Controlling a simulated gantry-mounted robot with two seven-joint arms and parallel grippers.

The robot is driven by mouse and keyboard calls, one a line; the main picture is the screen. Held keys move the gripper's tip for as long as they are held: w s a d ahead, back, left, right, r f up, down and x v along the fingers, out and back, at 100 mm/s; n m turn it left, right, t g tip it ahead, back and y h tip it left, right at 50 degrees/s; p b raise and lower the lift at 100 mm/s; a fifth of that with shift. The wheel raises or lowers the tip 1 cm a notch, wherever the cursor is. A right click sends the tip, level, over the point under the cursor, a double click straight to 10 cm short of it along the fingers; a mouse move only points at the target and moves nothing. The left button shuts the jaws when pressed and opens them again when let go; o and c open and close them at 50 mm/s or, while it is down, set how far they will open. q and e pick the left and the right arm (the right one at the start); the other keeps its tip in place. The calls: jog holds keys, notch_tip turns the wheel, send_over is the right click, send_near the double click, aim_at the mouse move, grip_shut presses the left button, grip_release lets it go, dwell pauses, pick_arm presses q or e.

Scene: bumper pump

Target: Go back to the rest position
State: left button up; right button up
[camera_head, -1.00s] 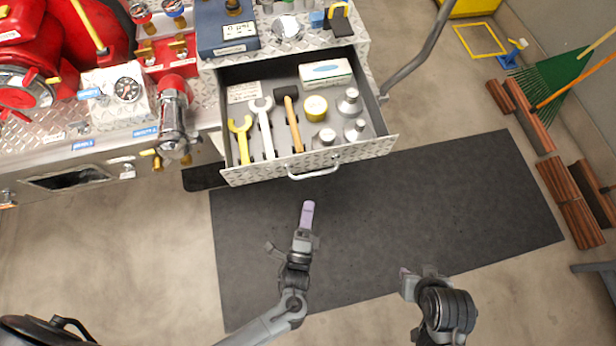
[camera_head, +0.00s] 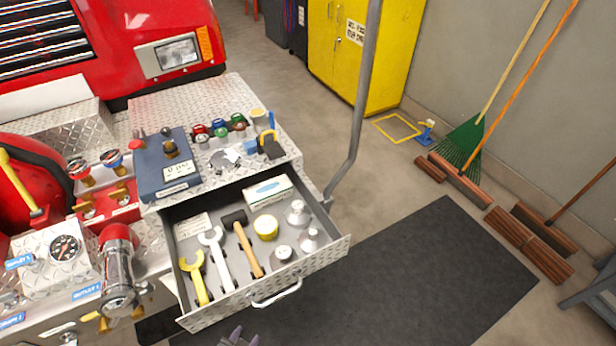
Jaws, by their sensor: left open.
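My left gripper (camera_head: 240,337) shows only as a small purple-grey tip at the bottom edge, just below the open drawer's front. It is open, and I see nothing between its fingers. The rest of it is cut off by the frame edge. My right gripper is out of view. The drawer (camera_head: 262,296) stands pulled out. It holds a yellow wrench (camera_head: 198,278), a white wrench (camera_head: 217,260), a hammer (camera_head: 248,248), a yellow roll (camera_head: 265,227), several metal fittings (camera_head: 309,240) and a white box (camera_head: 268,192).
The drawer handle (camera_head: 276,294) juts out near my left gripper. A grey rail (camera_head: 362,100) rises at the bumper's right end. A control box (camera_head: 166,165) sits on the bumper. The dark mat (camera_head: 420,270) is clear. Brooms (camera_head: 500,90) lean by the right wall.

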pick_arm(q)
jog(key=s+a+r+n+g, duration=0.45)
jog(key=s+a+r, duration=0.2)
jog(key=s, duration=0.35)
notch_tip(320, 180, up, 31)
jog(key=p, duration=3)
jog(key=shift+d+m+g+y, duration=0.3)
jog(key=shift+m+g+y, duration=0.05)
jog(key=shift+m+y, duration=0.1)
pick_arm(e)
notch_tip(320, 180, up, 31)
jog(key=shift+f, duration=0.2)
